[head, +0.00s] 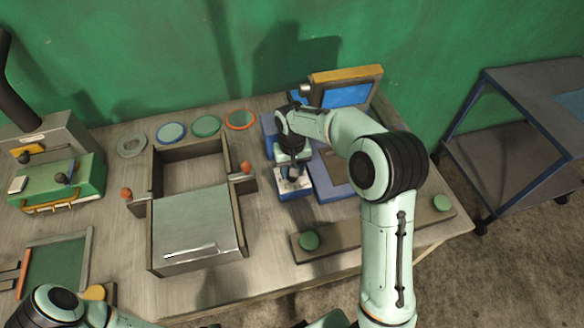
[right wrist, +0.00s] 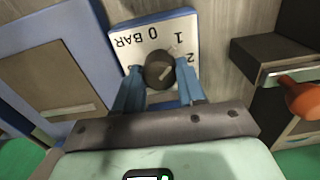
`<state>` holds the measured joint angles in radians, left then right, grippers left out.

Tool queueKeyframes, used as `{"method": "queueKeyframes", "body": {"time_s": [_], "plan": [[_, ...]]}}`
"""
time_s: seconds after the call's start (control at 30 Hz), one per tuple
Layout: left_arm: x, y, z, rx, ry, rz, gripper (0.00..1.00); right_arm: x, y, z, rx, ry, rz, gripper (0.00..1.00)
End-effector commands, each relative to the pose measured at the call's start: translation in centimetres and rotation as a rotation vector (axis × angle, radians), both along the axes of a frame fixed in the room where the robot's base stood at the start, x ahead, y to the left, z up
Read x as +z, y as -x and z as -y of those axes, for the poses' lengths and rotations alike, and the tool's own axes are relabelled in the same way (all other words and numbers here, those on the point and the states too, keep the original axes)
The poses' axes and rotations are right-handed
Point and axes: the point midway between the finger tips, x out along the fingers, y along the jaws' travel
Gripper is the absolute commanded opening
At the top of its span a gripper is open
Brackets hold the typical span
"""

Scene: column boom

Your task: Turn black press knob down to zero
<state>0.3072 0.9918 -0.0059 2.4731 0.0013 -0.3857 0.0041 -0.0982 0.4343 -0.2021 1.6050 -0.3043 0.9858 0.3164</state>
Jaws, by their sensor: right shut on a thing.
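The black press knob (right wrist: 160,70) sits on a white dial plate (right wrist: 150,38) marked 0 BAR, 1 and 2 in the right wrist view. A pale line on the knob slants to the upper right, toward the side of the 1 and 2; its exact reading is hard to tell. My right gripper (right wrist: 159,88) is shut on the knob, with a blue finger on each side. In the head view my right gripper (head: 292,172) is over the white dial plate (head: 294,187) and hides the knob. My left arm shows only at the bottom left; its gripper is out of view.
The blue press base (head: 338,190) and a blue screen (head: 347,95) stand by my right arm. Left of the dial is a box with a metal lid (head: 195,225) and orange knobs (head: 247,167). A bar with green buttons (head: 310,240) lies in front.

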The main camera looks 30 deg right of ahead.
Motion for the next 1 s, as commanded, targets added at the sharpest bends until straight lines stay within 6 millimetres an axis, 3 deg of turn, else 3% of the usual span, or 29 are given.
{"method": "queueKeyframes", "body": {"time_s": [0.6, 1.0], "plan": [[1.2, -1.1, 0.0, 0.000, 0.000, 0.012, 0.00, 0.2, -0.1, 0.0, 0.564, 0.001, 0.004, 0.09], [1.5, -1.5, 0.0, 0.000, 0.000, 0.017, 0.00, 0.1, -0.1, 0.0, 0.781, 0.001, 0.003, 0.09]]}}
